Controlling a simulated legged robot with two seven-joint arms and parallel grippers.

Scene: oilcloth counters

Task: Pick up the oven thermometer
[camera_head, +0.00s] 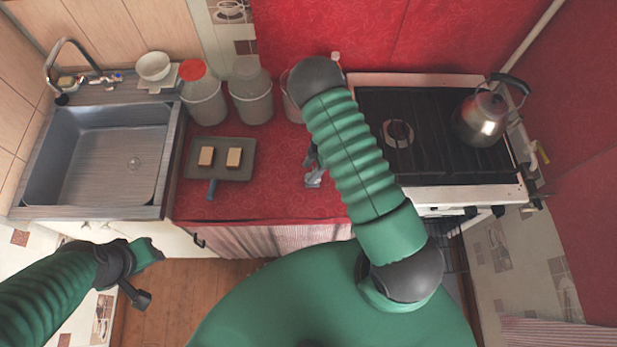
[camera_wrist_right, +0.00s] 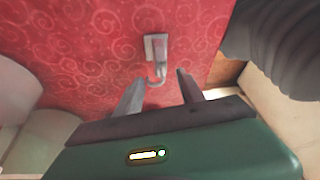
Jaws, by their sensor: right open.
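The oven thermometer (camera_wrist_right: 155,48) is a small grey metal piece with a curved hook at its lower end. It lies on the red patterned counter in the right wrist view. My right gripper (camera_wrist_right: 160,90) is open, its two fingers apart with nothing between them. The hook end points toward the gap between the fingertips, and the gripper appears just short of it. In the head view my right arm hides most of that gripper, and a small grey shape (camera_head: 314,179) beside the arm looks like the thermometer. My left gripper (camera_head: 146,254) is at the lower left, away from the counter; its fingers are unclear.
A grey tray (camera_head: 233,174) with two tan blocks lies left of my right arm. White canisters (camera_head: 204,104) stand behind it. The stove (camera_head: 430,178) with a metal kettle (camera_head: 483,118) is at right. A sink (camera_head: 60,180) is at left.

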